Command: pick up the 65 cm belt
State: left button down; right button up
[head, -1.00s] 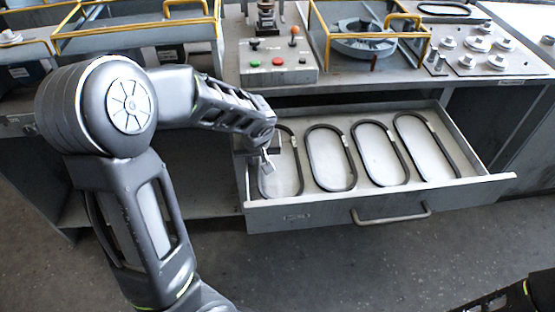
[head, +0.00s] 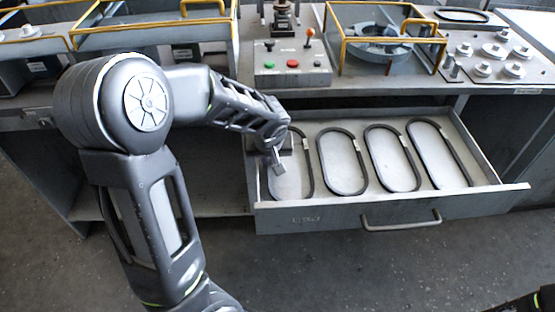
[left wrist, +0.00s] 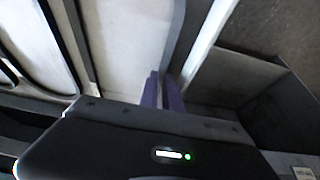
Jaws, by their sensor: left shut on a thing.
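Several dark oval belts lie side by side in the open drawer (head: 335,216). The leftmost belt (head: 309,172) is partly hidden by my left gripper (head: 277,164). Beside it are a second belt (head: 345,193), a third belt (head: 413,168) and a rightmost belt (head: 456,157). Small pale tags show on some belts, but I cannot read a length. My left gripper points down at the left side of the leftmost belt and is shut on it. Its fingers (left wrist: 163,92) show in the left wrist view; the grip itself is unclear there. My right gripper is out of view.
The drawer's handle (head: 401,222) faces the open floor. Above the drawer, the bench holds a control box (head: 292,65), a yellow-framed fixture (head: 345,50) and a plate with metal knobs (head: 495,58). The bench edge overhangs the back of the drawer.

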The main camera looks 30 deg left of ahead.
pick_arm(q)
jog(key=shift+r, duration=0.2)
notch_tip(320, 180, up, 18)
jog(key=p, duration=0.1)
jog(key=shift+f, duration=0.15)
jog(key=shift+p, duration=0.3)
dwell(0.4)
notch_tip(320, 180, up, 5)
jog(key=p, duration=0.3)
jog(key=shift+f, duration=0.1)
dwell(0.4)
